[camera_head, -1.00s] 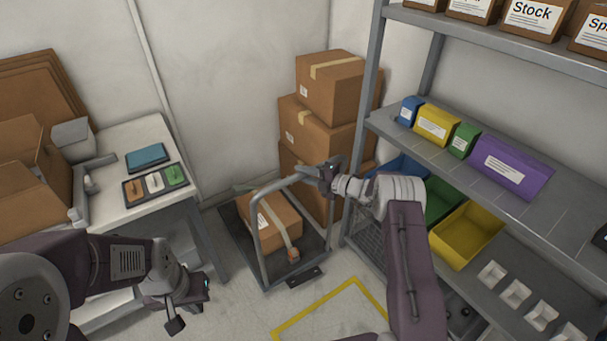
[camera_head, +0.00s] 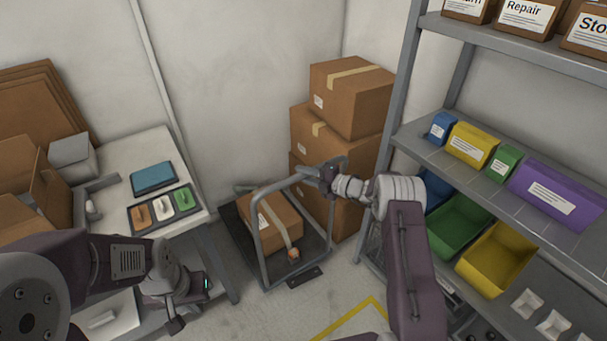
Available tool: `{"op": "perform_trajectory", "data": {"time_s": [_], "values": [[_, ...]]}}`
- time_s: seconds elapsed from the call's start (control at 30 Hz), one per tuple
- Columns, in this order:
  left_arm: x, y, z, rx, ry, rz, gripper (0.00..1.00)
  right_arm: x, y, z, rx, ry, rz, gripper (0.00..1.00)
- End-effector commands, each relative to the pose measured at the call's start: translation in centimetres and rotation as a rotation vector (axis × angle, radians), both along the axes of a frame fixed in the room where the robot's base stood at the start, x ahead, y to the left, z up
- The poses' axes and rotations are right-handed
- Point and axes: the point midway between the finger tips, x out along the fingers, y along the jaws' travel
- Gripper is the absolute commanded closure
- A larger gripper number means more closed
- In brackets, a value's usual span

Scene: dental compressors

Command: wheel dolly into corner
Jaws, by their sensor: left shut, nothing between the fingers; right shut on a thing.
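The dolly (camera_head: 236,228) is a dark flat platform with a grey tubular handle frame (camera_head: 257,241). It stands on the floor near the back wall, left of a stack of cartons. A taped cardboard box (camera_head: 265,222) lies on its platform. My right gripper (camera_head: 328,176) is shut on the upper right part of the dolly's handle. My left gripper (camera_head: 185,308) is shut and empty, low at the left beside the white table. The dolly's wheels are hidden, and its right side is partly behind the handle frame.
Stacked cartons (camera_head: 343,128) stand at the back right. A grey shelf (camera_head: 452,168) with coloured bins fills the right side. A white table (camera_head: 128,160) with trays stands left. Yellow floor tape (camera_head: 347,318) marks the front floor. Little room separates dolly and cartons.

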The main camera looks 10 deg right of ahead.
Motion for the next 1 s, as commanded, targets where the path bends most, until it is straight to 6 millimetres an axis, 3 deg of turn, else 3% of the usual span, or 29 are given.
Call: {"op": "perform_trajectory", "data": {"time_s": [0.23,0.27,0.3,0.33,0.67,1.0], "values": [[0.0,0.0,0.0,0.000,0.000,0.000,1.00,0.2,-0.1,0.4,0.002,-0.007,-0.005,1.00],[0.0,0.0,0.0,0.000,0.000,0.000,1.00,0.2,-0.1,0.4,0.002,-0.007,-0.005,0.72],[0.0,0.0,0.0,0.000,0.000,0.000,1.00,0.2,-0.1,0.4,0.002,-0.007,-0.005,0.61],[0.0,0.0,0.0,0.000,0.000,0.000,1.00,0.2,0.0,0.3,0.002,-0.007,-0.005,0.56],[0.0,0.0,0.1,0.000,0.000,0.000,1.00,-0.1,-0.3,0.3,0.002,-0.004,-0.003,0.56],[0.0,0.0,0.5,0.000,0.000,0.000,1.00,-4.6,-5.1,1.5,0.001,-0.004,-0.006,0.56]]}}
